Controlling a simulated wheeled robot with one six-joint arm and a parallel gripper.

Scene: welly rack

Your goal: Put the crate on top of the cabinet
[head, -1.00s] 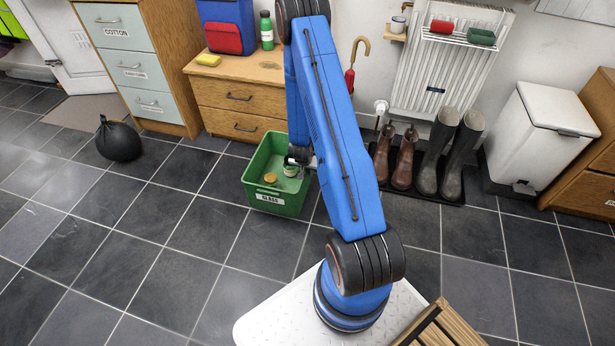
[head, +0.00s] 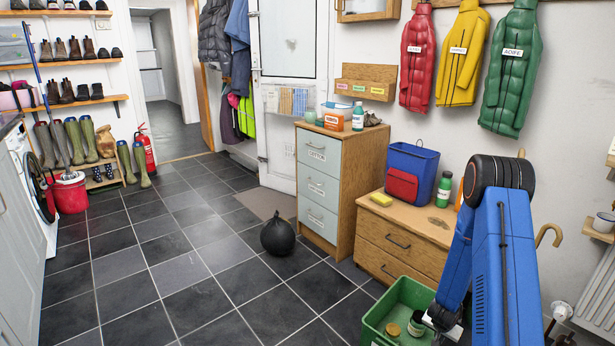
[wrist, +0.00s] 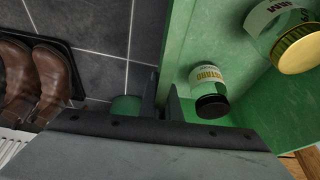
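The green crate (head: 372,325) stands on the floor, cut off by the bottom edge of the head view. It holds a mustard jar (wrist: 208,90) with a dark lid and a jar with a yellow lid (wrist: 298,50). My gripper (wrist: 161,92) has its fingers on either side of the crate's wall and looks shut on it; the contact is partly hidden. A tall cabinet (head: 342,200) with pale labelled drawers carries an orange-and-white box and a bottle. A low wooden cabinet (head: 392,258) behind the crate carries a backpack (head: 410,172), a green bottle (head: 444,190) and a yellow sponge (head: 381,199).
A black bag (head: 278,236) lies on the floor before the tall cabinet. Brown boots (wrist: 50,85) stand beside the crate. The low cabinet's top has bare wood in front of the backpack. The tiled floor to the left is open.

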